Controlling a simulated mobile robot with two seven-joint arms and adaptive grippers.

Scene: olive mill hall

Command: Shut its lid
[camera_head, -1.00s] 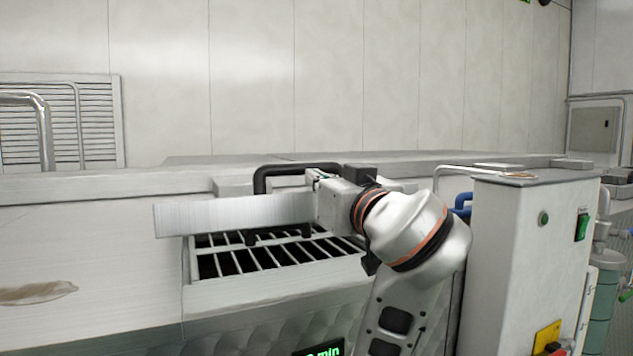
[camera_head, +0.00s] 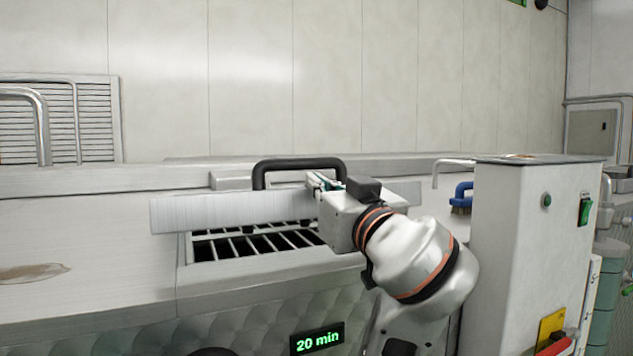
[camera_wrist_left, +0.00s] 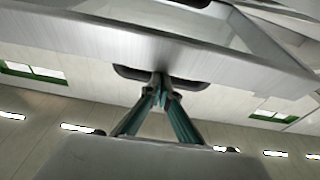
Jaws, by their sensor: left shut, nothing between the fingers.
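The lid is a long brushed-metal flap (camera_head: 225,212) standing tilted up over a barred opening (camera_head: 255,243) in the pale metal machine. Dark gaps show between the bars below it, so it is open. A black bar handle (camera_head: 298,164) rises behind the flap's top edge. My left gripper (camera_head: 318,182) is at the flap's right part, close by the handle. In the left wrist view its green fingers (camera_wrist_left: 162,84) meet at the tips, shut and empty, against or just short of a dark handle (camera_wrist_left: 190,86) on the lid (camera_wrist_left: 110,45); contact is unclear. My right gripper is out of view.
A grey control cabinet (camera_head: 515,240) with a green switch stands to the right, and a blue brush (camera_head: 462,197) lies beside it. A green display (camera_head: 317,340) reads 20 min on the machine's front. The machine top at left is clear except for a brown stain (camera_head: 30,272).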

